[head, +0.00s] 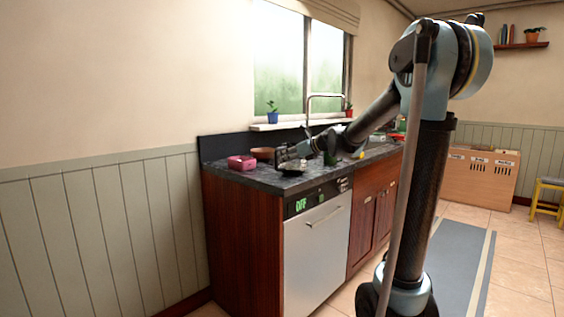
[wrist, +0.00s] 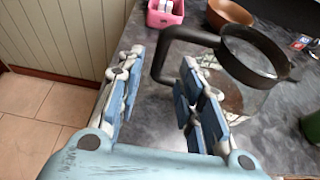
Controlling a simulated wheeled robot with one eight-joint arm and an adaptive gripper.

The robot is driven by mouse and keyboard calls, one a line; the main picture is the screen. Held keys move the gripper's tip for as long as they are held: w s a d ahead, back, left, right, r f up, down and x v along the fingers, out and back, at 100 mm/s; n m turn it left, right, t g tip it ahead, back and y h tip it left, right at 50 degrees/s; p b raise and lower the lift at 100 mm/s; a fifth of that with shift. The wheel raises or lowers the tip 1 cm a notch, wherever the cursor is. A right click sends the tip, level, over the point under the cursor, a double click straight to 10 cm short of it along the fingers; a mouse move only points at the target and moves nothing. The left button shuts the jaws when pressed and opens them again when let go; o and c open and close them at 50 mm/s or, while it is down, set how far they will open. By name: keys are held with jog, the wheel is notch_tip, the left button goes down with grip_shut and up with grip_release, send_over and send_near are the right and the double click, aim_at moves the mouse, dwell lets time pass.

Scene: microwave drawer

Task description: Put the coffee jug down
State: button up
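The coffee jug (wrist: 232,88) has a dark rim, a clear body and a black handle (wrist: 160,57). In the wrist view it appears to stand upright on the grey worktop (wrist: 125,15), though its base is partly hidden. My gripper (wrist: 157,85) is open, with its two blue-padded fingers wide apart. The upright part of the handle shows in the gap between the fingers, touching neither that I can see. The right finger hides part of the jug. In the head view my gripper (head: 302,149) is over the left end of the worktop; the jug is hard to make out there.
A pink container (wrist: 165,13) and a brown bowl (wrist: 230,12) stand behind the jug. A green object (wrist: 311,131) is at the right. Bare worktop lies left of the jug.

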jog(key=shift+v, duration=2.45)
jog(key=s+d+f+n+g+h, duration=0.2)
jog(key=s+d+f+n, duration=0.5)
jog(key=s, duration=0.6)
jog(key=s+d+f+n+g+h, duration=0.2)
jog(key=s+d+f+n+h, duration=0.3)
jog(key=s+d+f+n, duration=0.3)
jog(key=s+d+f+n+g+h, duration=0.2)
jog(key=s+d+f+n, duration=0.6)
jog(key=s+f, duration=0.5)
jog(key=s+n+h, duration=0.1)
jog(key=s+n, duration=0.1)
jog(key=s, duration=0.3)
jog(key=shift+d+f+n+h, duration=0.15)
jog(key=shift+f+n+h, duration=0.15)
jog(key=shift+n+h, duration=0.1)
